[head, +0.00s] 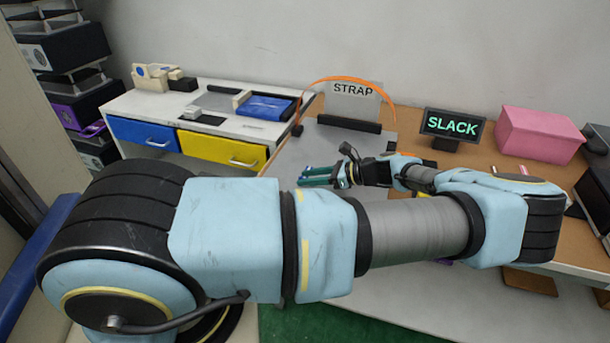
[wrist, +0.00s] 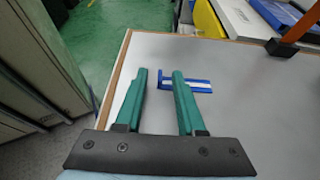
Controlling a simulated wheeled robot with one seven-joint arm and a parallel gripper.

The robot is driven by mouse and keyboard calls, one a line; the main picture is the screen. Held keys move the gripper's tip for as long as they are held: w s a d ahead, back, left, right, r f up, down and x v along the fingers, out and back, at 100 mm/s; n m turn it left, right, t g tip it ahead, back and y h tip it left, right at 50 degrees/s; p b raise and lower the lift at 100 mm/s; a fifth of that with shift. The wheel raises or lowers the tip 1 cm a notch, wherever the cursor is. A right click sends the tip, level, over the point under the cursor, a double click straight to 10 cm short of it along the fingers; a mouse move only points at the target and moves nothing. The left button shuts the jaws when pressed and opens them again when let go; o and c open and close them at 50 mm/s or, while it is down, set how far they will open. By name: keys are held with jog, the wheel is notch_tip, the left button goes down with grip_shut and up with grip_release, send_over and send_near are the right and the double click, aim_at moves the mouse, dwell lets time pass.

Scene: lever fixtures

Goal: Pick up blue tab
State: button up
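The blue tab (wrist: 200,85) is a flat blue piece with a white stripe, on the grey tabletop in the wrist view. My gripper (wrist: 159,72) has two green fingers, spread apart with an empty gap between them. The right finger crosses in front of the tab and hides part of it. The tab's left end shows in the gap, and its right end sticks out to the right of that finger. I cannot tell the height of the fingers above it. In the head view my gripper (head: 302,176) is over the grey surface, and the tab is not clear there.
An orange strap (head: 345,79) arches over a STRAP sign (head: 353,104) behind my gripper. A SLACK display (head: 452,126) and a pink box (head: 540,134) stand to the right. A workbench with blue (head: 142,133) and yellow (head: 220,149) drawers is at left. The table edge (wrist: 115,65) is near.

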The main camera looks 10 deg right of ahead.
grip_shut()
jog(key=shift+r, duration=0.1)
dwell(0.5)
